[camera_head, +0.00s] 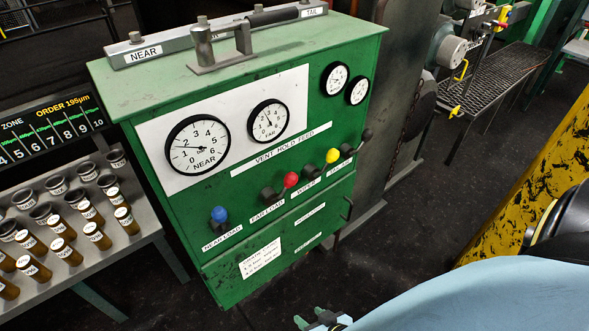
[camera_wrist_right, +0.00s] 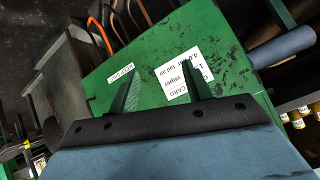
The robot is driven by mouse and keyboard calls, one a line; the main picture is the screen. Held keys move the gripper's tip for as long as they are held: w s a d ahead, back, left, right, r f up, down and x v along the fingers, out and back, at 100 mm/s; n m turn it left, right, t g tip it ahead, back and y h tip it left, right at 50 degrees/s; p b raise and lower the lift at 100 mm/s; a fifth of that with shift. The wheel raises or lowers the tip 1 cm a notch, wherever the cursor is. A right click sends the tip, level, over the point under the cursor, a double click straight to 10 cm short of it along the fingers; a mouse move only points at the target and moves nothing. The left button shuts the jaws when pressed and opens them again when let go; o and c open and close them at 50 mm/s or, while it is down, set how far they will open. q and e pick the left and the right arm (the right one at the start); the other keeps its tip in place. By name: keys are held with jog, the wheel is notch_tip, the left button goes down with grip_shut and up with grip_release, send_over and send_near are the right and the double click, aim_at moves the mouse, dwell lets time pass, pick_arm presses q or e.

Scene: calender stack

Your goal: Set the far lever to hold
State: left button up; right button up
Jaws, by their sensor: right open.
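The far load lever has a red knob (camera_head: 291,180) on the green cabinet front, above a label reading FAR LOAD (camera_head: 267,211). A strip reading VENT HOLD FEED (camera_head: 295,148) runs above the lever row. The red knob sticks out up and right of its black base; I cannot tell its exact setting. The FAR gauge (camera_head: 269,121) needle points up, slightly left. My right gripper (camera_head: 318,319) is low at the bottom edge of the head view, well below the lever. In the right wrist view its two fingers (camera_wrist_right: 158,63) are apart and empty, facing the green panel. My left gripper is out of view.
Beside the red knob are a blue knob (camera_head: 219,214), a yellow knob (camera_head: 332,155) and a black knob (camera_head: 367,134). A rack of labelled vials (camera_head: 97,235) stands left. A yellow-black post (camera_head: 535,170) stands right. The floor before the cabinet's right side is clear.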

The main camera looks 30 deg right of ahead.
jog(key=w+d+r+m+t+h+p, duration=0.15)
jog(key=w+r+m+t, duration=0.35)
jog(key=r, duration=1)
jog(key=m+t+h+p, duration=0.1)
jog(key=m+t+h, duration=0.1)
jog(key=t+h, duration=0.1)
send_near(294, 184)
jog(key=shift+y, duration=0.25)
jog(key=w, duration=0.3)
jog(key=w+d, duration=0.1)
jog(key=w, duration=0.3)
jog(key=w+d+p, duration=0.1)
jog(key=w, duration=0.3)
jog(key=shift+w+d+r, duration=0.1)
jog(key=shift+w+r, duration=0.1)
jog(key=shift+w, duration=0.05)
grip_shut()
